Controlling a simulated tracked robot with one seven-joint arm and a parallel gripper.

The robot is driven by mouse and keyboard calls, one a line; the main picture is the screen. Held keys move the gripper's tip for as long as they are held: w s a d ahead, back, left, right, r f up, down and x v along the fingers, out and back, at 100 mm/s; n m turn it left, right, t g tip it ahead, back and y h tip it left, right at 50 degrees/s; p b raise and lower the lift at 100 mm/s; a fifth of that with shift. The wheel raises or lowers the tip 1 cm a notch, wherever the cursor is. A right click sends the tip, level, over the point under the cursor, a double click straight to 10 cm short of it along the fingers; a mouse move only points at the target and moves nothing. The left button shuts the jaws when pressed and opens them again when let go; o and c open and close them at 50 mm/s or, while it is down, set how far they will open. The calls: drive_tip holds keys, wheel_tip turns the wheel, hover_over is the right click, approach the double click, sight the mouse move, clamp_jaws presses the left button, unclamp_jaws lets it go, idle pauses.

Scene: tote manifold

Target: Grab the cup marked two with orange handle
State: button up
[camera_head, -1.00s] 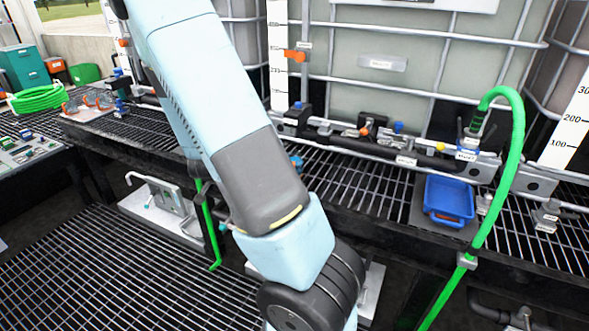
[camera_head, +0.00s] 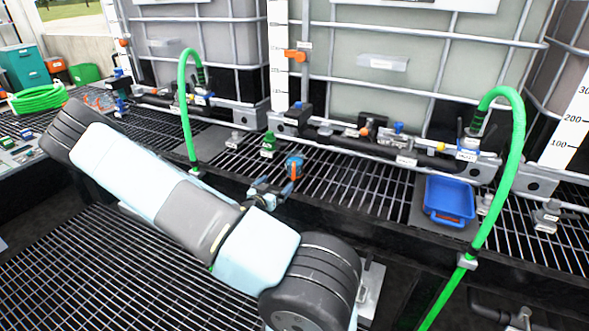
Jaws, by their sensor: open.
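A small blue cup (camera_head: 295,161) with an orange handle stands on the black grating ledge, in the middle of the body camera view. Its handle is on the side toward me. The picture is too small for me to read a number on it. My gripper (camera_head: 274,187) is open, just left of and nearer than the cup. The fingertips look close to the handle, but I cannot tell whether they touch it. I see nothing held between them.
A green fitting (camera_head: 268,144) stands left of the cup. A blue tray (camera_head: 449,200) sits farther right on the ledge. Green hoses rise at left (camera_head: 186,105) and right (camera_head: 518,145). Pipes and valves run along the tank fronts behind. The grating between cup and tray is clear.

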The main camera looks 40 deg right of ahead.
sight(291, 166)
drive_tip(key=x, duration=0.8)
drive_tip(key=shift+d+r, duration=0.35)
drive_tip(key=shift+w+x, duration=0.1)
drive_tip(key=shift+x, duration=1.25)
drive_tip(key=shift+w+x, duration=0.15)
drive_tip(key=shift+x, duration=1.2)
drive_tip(key=shift+a+r, duration=0.1)
drive_tip(key=shift+r, duration=0.05)
